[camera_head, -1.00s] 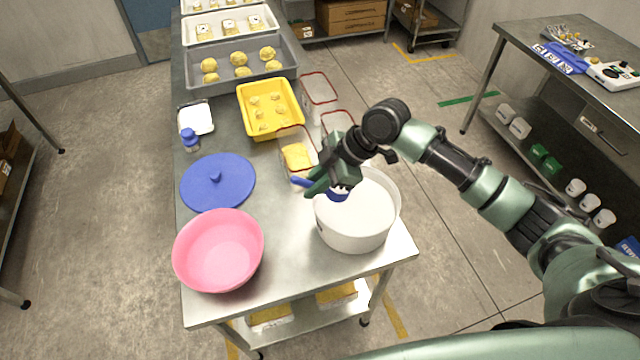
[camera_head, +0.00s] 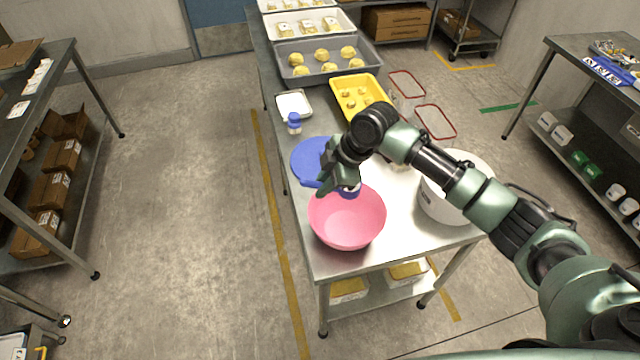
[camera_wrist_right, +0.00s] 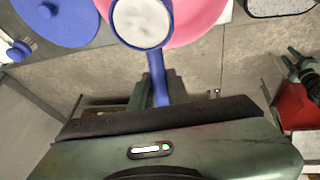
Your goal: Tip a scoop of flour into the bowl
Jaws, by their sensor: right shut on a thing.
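My right gripper (camera_head: 334,178) is shut on the handle of a blue scoop (camera_head: 349,191). In the right wrist view the scoop (camera_wrist_right: 157,78) points away from the gripper, its round cup filled with white flour (camera_wrist_right: 141,22) and looking level. The pink bowl (camera_head: 347,222) stands near the table's front left corner, with the scoop above its far part. The bowl (camera_wrist_right: 205,22) shows behind the cup in the wrist view; no flour can be made out in it. The white tub (camera_head: 447,205) stands to the right, partly behind my right arm. My left gripper is out of view.
A blue lid (camera_head: 308,165) lies behind the bowl, partly hidden by my gripper. A blue-capped jar (camera_head: 294,124), a white tray (camera_head: 294,104), a yellow tray (camera_head: 347,84) and a grey tray of dough (camera_head: 290,72) stand further back.

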